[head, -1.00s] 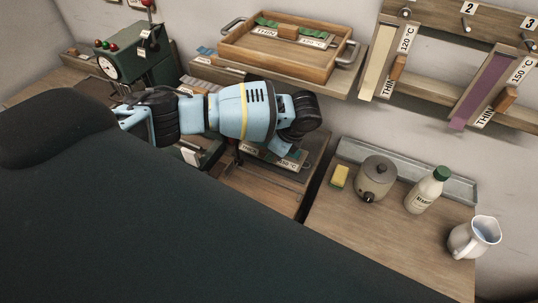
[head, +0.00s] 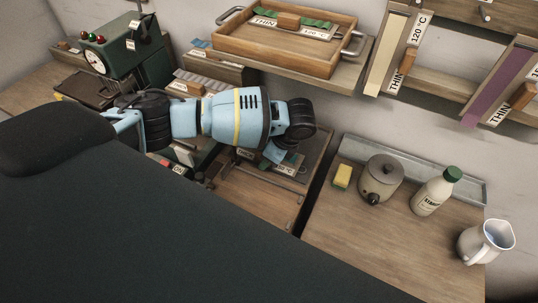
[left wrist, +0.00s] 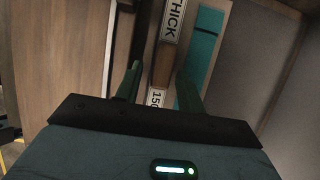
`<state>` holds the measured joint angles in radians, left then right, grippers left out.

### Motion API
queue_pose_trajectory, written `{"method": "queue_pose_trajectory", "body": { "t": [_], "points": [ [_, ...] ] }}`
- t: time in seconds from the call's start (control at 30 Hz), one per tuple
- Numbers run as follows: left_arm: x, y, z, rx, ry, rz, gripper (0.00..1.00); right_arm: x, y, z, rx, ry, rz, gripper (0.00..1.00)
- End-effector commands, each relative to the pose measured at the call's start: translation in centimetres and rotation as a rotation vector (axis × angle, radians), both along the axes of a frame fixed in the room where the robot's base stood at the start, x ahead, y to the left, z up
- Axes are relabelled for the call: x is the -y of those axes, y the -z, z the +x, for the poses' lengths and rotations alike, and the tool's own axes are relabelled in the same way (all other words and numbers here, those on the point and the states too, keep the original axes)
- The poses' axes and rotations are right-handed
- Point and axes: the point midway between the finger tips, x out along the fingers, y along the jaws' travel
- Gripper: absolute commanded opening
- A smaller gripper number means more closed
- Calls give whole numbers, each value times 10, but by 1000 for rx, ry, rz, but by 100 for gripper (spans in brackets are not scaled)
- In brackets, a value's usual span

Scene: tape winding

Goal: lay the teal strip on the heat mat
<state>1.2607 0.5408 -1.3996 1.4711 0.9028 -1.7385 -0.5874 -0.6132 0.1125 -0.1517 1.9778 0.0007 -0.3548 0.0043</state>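The teal strip (left wrist: 205,48) lies lengthwise in the left wrist view, beside a pale card labelled THICK and 150 (left wrist: 172,22) with a brown wooden block (left wrist: 162,64) on it. My left gripper (left wrist: 158,84) is open, with one finger on each side of the block and gaps showing beside it. The right finger overlaps the lower part of the strip. In the head view my left gripper (head: 276,152) points down over the low bench, largely covering the strip and card. I cannot pick out the heat mat with certainty. My right gripper is not in view.
A green machine with a dial (head: 120,58) stands at the left. A wooden tray (head: 290,48) sits on the shelf behind my arm. A pot (head: 380,180), yellow sponge (head: 342,176), bottle (head: 435,192) and jug (head: 487,241) stand on the right bench. A purple strip (head: 500,85) hangs on the wall rack.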

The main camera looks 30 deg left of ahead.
Motion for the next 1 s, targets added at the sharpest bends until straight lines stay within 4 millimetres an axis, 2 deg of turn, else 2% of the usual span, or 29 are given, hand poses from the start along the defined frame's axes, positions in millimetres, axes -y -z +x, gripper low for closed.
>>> {"method": "queue_pose_trajectory", "body": {
  "t": [0.33, 0.47, 0.57, 1.0],
  "points": [
    [0, -3, 0, 2, 0, 0, 41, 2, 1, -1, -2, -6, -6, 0],
    [4, -15, 1, 3, 0, -1, 41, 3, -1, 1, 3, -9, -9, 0],
    [11, -31, 2, 4, 2, -2, 41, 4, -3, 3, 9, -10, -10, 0],
    [101, -28, 5, -5, 2, -2, 41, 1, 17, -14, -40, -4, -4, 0]
  ]
}}
